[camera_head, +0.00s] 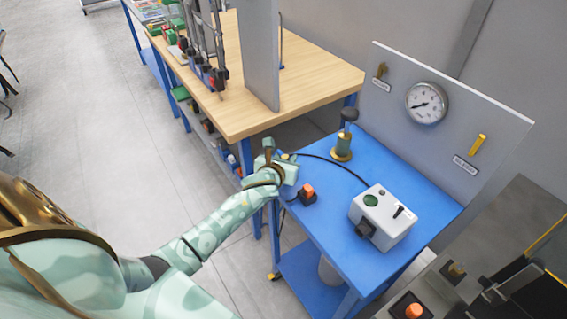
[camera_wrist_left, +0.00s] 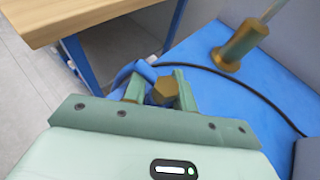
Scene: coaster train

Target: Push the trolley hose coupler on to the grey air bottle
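In the left wrist view, a brass hexagonal piece (camera_wrist_left: 166,89), apparently the hose coupler, sits between the two green fingers (camera_wrist_left: 160,85). I cannot tell whether both fingers touch it. A black hose (camera_head: 335,162) runs from near the gripper across the trolley top; it also shows in the left wrist view (camera_wrist_left: 235,82). A pale grey cylinder (camera_head: 329,271) stands under the trolley top, mostly hidden; I cannot tell if it is the air bottle. My right gripper is not in view.
A white box (camera_head: 383,217) and a small orange-topped block (camera_head: 308,194) stand on the trolley. A brass post (camera_head: 342,151) with a dark knob stands behind. A gauge (camera_head: 426,102) is on the upright panel. A wooden bench (camera_head: 315,88) borders the trolley.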

